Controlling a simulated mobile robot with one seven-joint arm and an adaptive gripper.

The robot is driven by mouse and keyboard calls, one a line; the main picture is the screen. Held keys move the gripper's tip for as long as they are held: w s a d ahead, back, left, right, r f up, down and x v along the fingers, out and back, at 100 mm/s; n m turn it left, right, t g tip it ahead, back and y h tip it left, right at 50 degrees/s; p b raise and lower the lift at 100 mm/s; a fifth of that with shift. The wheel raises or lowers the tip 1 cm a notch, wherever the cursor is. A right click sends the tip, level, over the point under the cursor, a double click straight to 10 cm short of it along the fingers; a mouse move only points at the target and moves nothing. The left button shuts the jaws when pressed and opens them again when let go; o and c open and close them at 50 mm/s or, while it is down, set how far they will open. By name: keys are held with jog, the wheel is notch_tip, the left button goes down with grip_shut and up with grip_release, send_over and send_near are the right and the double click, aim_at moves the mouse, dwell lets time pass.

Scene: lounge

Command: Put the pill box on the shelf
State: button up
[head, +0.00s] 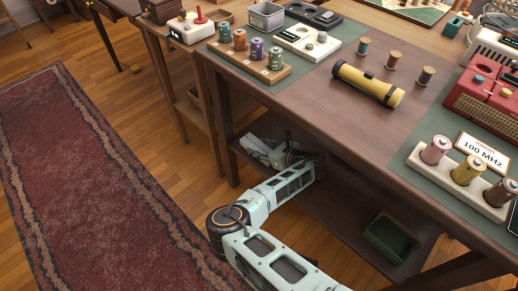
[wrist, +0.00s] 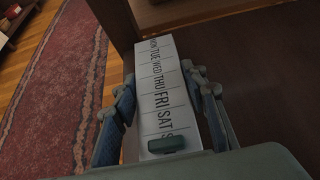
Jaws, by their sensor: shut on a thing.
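The pill box (wrist: 160,90) is a long white box with weekday letters along its top, seen in the wrist view. My gripper (wrist: 163,84) is shut on it, with one finger along each long side. A small dark green piece shows at the box's near end. In the head view my gripper (head: 287,157) is under the tabletop, over the left part of the lower shelf (head: 345,205). The dark shelf board also shows in the wrist view (wrist: 265,75), to the right of the box. I cannot tell whether the box touches the shelf.
A dark green bin (head: 390,238) stands on the shelf's right part; the middle is bare. A table leg (head: 222,130) rises left of my gripper. The tabletop above holds a yellow flashlight (head: 368,84), spools and battery racks. A red rug (head: 95,190) lies at left.

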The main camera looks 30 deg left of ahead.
jog(key=o, duration=1.2)
jog(key=shift+d+r, duration=0.25)
jog(key=p+v, duration=0.5)
jog(key=v, duration=0.6)
jog(key=shift+s+d, duration=0.1)
jog(key=shift+d, duration=0.15)
